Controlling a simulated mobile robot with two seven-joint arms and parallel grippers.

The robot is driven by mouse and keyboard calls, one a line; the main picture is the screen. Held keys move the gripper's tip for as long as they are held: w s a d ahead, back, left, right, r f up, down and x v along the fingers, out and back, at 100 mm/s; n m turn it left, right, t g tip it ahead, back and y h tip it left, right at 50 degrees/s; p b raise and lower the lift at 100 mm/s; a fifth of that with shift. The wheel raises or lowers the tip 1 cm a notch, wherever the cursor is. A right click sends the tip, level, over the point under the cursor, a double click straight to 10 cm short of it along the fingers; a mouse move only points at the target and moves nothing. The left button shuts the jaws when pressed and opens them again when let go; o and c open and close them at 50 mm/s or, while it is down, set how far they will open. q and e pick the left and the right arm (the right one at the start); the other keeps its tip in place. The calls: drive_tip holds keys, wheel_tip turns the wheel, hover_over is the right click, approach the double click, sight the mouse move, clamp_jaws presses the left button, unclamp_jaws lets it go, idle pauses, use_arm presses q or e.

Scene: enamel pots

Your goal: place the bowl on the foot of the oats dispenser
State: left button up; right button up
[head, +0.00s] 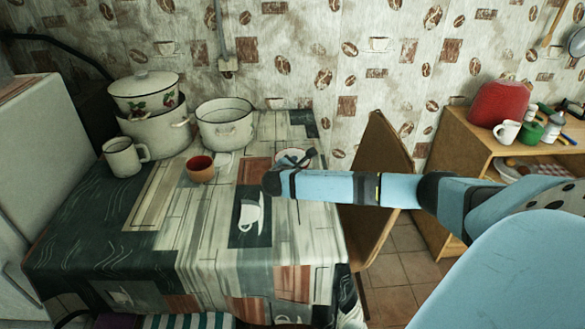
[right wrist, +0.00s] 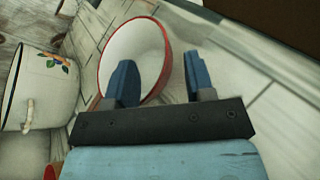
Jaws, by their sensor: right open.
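The bowl (head: 283,156) is white inside with a red rim. It is on the patterned tabletop near the right back edge, partly hidden by my gripper in the head view. In the right wrist view the bowl (right wrist: 125,50) shows its inside. My right gripper (right wrist: 161,82) is open and empty at the bowl. One finger shows in front of the bowl's inside and the other beyond its right rim; I cannot tell if they touch it. The right gripper (head: 296,158) looks small and dark in the head view. I cannot make out an oats dispenser. My left gripper is not in view.
The front tabletop is clear. A wooden cabinet (head: 455,150) at right holds a red appliance (head: 498,103).

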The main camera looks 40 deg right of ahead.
drive_tip(key=shift+x, duration=1.05)
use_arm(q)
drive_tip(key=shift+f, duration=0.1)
use_arm(e)
drive_tip(key=shift+c, duration=0.2)
clamp_jaws()
drive_tip(key=shift+r, duration=0.1)
drive_tip(key=shift+r, duration=0.5)
use_arm(q)
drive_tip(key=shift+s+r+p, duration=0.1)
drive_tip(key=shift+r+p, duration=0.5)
drive_tip(key=shift+p, duration=0.9)
use_arm(e)
wheel_tip(320, 180, up, 19)
